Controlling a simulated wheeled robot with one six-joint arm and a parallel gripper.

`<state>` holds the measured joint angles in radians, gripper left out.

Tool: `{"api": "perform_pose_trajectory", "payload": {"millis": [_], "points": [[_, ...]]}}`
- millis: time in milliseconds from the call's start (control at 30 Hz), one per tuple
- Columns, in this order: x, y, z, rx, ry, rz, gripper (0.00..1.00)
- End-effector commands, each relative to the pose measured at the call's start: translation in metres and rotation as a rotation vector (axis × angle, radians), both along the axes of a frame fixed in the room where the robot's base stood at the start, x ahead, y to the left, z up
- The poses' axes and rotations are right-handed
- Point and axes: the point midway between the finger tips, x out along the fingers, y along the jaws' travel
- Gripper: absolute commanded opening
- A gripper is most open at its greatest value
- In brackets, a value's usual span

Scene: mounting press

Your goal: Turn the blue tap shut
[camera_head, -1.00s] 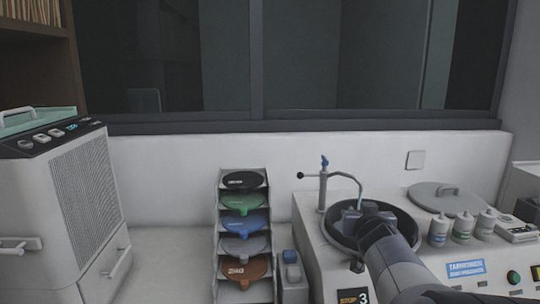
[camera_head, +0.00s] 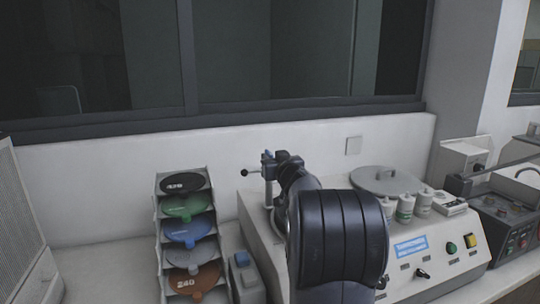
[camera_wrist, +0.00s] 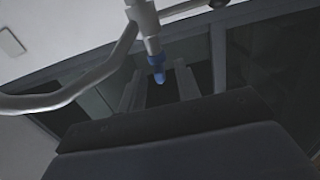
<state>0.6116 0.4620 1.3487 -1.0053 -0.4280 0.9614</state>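The blue tap (camera_head: 268,154) is a small blue handle on top of a grey metal standpipe (camera_head: 268,190) at the back left of the white machine. In the wrist view the blue handle (camera_wrist: 157,66) is at the end of the pipe, and the curved spout (camera_wrist: 60,98) runs off to the left. My gripper (camera_head: 280,160) is at the top of the standpipe. In the wrist view its two fingers (camera_wrist: 160,88) are apart, with the blue handle between them in the picture. I cannot tell whether they touch it. My arm hides the bowl under the spout.
A black knob (camera_head: 245,173) sticks out left of the pipe. A rack of coloured discs (camera_head: 186,232) stands left. The wall is close behind the tap.

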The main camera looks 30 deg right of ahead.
Motion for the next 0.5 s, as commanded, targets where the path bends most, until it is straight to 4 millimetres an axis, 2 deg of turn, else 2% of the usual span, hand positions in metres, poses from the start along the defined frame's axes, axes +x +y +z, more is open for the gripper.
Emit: {"api": "perform_pose_trajectory", "payload": {"millis": [200,500], "points": [[0.019,-0.005,0.0,0.0,0.0,0.0,0.32],[0.022,-0.006,0.0,0.0,0.0,0.0,0.32]]}}
